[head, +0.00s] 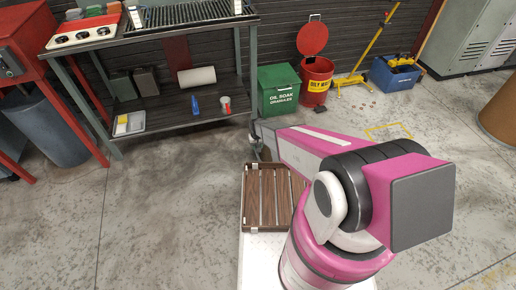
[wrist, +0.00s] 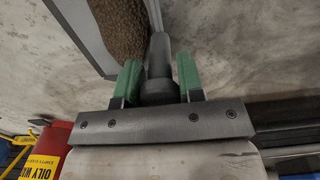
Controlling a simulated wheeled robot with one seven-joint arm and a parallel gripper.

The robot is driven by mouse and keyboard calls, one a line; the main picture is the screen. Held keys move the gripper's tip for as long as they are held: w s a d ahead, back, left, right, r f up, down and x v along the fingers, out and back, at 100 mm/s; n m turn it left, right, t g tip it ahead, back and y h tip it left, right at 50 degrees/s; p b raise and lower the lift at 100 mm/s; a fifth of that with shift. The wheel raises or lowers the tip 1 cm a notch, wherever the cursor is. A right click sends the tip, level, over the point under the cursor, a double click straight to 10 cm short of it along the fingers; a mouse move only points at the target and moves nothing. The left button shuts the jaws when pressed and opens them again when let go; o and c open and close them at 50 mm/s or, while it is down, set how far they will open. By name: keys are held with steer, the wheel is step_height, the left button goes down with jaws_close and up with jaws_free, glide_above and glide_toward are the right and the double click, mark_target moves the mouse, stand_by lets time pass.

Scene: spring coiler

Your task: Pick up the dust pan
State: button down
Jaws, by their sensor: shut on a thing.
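In the wrist view, my gripper (wrist: 157,78) has its two green-padded fingers shut on the dark grey handle (wrist: 158,52) of the dust pan (wrist: 84,34). The pan's grey edge runs to the upper left, with a rough brown mass (wrist: 122,28) beside it; I cannot tell whether this lies in the pan or behind it. In the head view, my gripper (head: 258,148) is small and partly hidden by my pink arm, near the floor before the green bin. The pan cannot be made out clearly there.
A green oil soak bin (head: 278,92), a red oily waste can (head: 316,80) and a blue crate (head: 394,74) stand along the back. A metal workbench (head: 180,112) is at left. A slatted wooden tray (head: 250,198) lies close in front of me.

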steer(key=s+a+r+h, duration=0.1)
steer(key=s+a+r, duration=0.5)
steer(key=s+r, duration=0.1)
steer(key=shift+s+a+r+h, duration=0.25)
steer(key=shift+s+a+h, duration=0.15)
steer(key=shift+s, duration=0.35)
stand_by(0.6)
